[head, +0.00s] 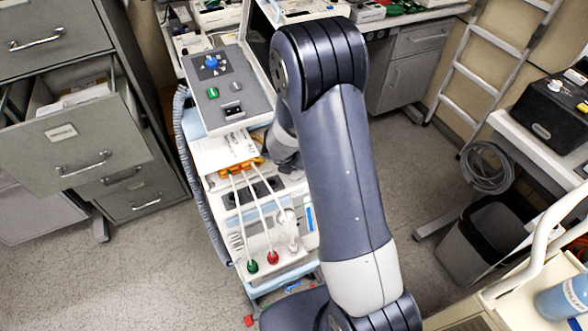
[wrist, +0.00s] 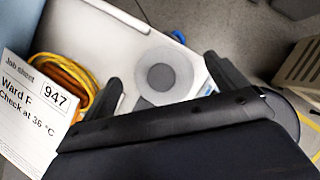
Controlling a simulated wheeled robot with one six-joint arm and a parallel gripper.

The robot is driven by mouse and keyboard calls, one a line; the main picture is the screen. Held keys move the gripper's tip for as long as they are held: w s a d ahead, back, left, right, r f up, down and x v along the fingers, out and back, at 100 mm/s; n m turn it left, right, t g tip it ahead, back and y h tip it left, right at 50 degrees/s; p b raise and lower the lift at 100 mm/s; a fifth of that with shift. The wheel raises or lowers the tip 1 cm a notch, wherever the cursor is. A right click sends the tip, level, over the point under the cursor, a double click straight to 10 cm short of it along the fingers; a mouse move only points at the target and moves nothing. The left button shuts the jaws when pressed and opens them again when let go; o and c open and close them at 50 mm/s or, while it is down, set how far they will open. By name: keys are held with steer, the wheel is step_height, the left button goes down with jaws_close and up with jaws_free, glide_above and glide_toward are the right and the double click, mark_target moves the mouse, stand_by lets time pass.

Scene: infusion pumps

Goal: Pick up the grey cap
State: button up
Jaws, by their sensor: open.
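In the wrist view, a round grey disc (wrist: 161,77), which looks like the grey cap, sits inside a wider pale, translucent ring on a white surface. My gripper (wrist: 162,70) is open, with one dark finger to the left of the disc and one to the right. The disc shows between the fingers, and nothing is held. I cannot tell the height of the fingers above it. In the head view, my arm covers most of the gripper, and I cannot make out the cap for certain.
A job sheet (wrist: 32,105) marked 947 and a coiled yellow cable (wrist: 72,78) lie left of the gripper. The cart's panel carries a blue knob (head: 210,63). Cables run to green (head: 252,267) and red (head: 272,258) ends. An open drawer (head: 82,135) juts out at left.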

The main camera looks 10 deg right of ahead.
steer(key=shift+w+d+f, duration=0.2)
steer(key=shift+f, duration=0.35)
steer(key=shift+c, duration=0.4)
steer(key=c, duration=1)
steer(key=shift+o, duration=0.2)
steer(key=shift+r, duration=0.1)
